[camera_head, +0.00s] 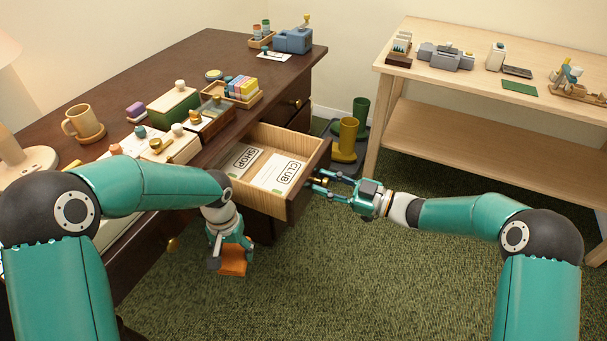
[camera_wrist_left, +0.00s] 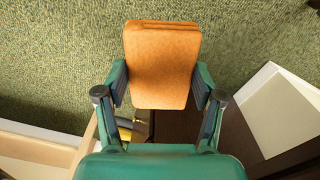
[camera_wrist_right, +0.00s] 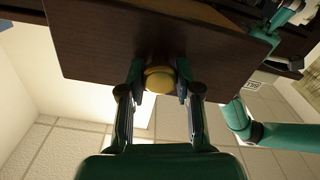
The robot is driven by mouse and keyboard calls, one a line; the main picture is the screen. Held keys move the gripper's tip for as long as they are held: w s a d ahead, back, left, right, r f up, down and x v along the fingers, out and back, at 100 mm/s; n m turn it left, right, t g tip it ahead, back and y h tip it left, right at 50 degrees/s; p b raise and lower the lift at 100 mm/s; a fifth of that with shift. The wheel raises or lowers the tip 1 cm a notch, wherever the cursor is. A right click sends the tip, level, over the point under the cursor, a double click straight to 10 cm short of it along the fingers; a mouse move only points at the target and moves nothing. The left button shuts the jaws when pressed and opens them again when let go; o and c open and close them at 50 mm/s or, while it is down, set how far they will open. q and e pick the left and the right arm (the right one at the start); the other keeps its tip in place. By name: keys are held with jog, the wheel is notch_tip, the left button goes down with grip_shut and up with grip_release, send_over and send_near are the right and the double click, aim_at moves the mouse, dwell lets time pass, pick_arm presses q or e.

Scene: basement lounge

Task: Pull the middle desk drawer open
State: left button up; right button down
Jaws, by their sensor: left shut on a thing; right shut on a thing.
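The middle desk drawer (camera_head: 297,203) stands pulled out of the dark wooden desk (camera_head: 180,62). Inside lie two pale cards or pads marked SHOP (camera_head: 246,159) and CLUB (camera_head: 278,172). My right gripper (camera_head: 322,182) is at the drawer front, shut on the round brass knob (camera_wrist_right: 159,79), which shows between its fingers in the right wrist view. My left gripper (camera_wrist_left: 160,88) is shut on an orange-brown folded item (camera_wrist_left: 162,60), perhaps a cloth or wallet. In the head view this item (camera_head: 233,261) hangs below the left gripper, in front of the desk and left of the drawer.
The desktop holds a mug (camera_head: 82,122), a green box (camera_head: 173,106), a rack of coloured items (camera_head: 242,88) and a blue-grey device (camera_head: 293,40). A pale wooden bench (camera_head: 430,115) stands right, with yellow boots (camera_head: 347,138) near its left leg. Green carpet (camera_head: 360,285) in front is clear.

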jog(key=shift+s+v, duration=0.25)
jog(key=shift+v, duration=1.9)
jog(key=shift+a+f, duration=0.1)
jog(key=shift+f, duration=0.1)
jog(key=c, duration=0.8)
grip_release()
jog(key=shift+r, duration=0.1)
jog(key=shift+w, duration=0.1)
jog(key=shift+d, duration=0.35)
jog(key=v, duration=1.1)
jog(key=shift+d, duration=0.15)
